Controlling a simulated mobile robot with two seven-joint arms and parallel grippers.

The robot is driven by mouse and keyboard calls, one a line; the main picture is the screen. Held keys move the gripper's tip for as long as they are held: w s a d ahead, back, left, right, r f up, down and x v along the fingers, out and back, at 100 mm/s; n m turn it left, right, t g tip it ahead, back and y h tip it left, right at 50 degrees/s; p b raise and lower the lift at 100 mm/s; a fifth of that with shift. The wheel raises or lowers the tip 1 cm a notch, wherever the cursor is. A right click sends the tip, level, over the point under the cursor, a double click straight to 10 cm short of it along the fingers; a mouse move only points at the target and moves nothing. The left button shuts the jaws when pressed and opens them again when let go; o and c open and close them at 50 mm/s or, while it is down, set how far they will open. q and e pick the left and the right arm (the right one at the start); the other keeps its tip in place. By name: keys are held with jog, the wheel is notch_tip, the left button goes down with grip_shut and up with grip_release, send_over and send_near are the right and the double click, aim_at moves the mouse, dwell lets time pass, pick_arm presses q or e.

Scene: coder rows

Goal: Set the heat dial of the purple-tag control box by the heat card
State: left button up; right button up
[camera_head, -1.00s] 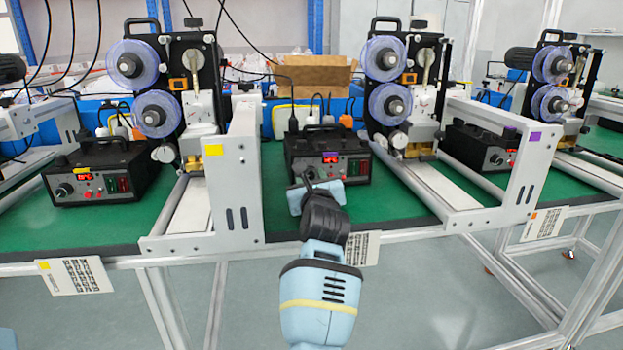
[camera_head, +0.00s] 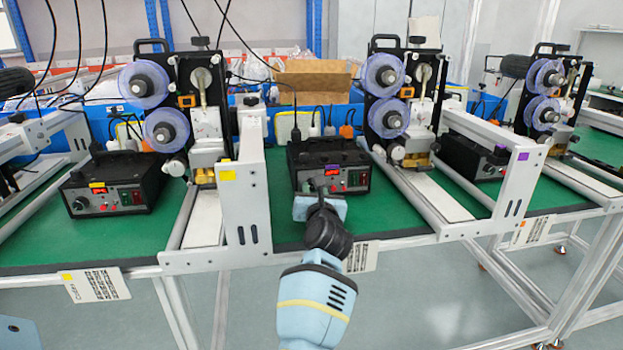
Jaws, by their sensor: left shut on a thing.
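The purple-tag control box (camera_head: 350,152) is black and stands on the green bench top in the middle. Its purple tag (camera_head: 333,168) sits above a lit red display, whose digits are too small to read. My left gripper (camera_head: 318,190) is at the lower left of its front panel and shut on the heat dial, which the gripper hides. The dial's pointer cannot be seen. A white printed card (camera_head: 364,257) hangs at the bench's front edge below the box. My left arm covers part of it, and its text is unreadable. My right gripper is not in view.
A similar box with a yellow tag (camera_head: 118,185) stands at left, and another black box (camera_head: 476,155) at right. Grey metal frames (camera_head: 243,205) with reel machines flank the middle box. Other cards hang at left (camera_head: 96,285) and right (camera_head: 530,232). Green bench top is bare right of the box.

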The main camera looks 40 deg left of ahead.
pick_arm(q)
jog(key=shift+r+m+p, duration=0.35)
jog(key=shift+m+p, duration=0.35)
jog(key=shift+p, duration=0.2)
jog(key=shift+f+m+p, duration=0.1)
jog(key=shift+m+p, duration=0.5)
jog(key=shift+p, duration=0.2)
jog(key=shift+f, duration=0.1)
jog(key=o, duration=0.7)
jog(key=shift+f, duration=0.1)
jog(key=shift+d, duration=0.1)
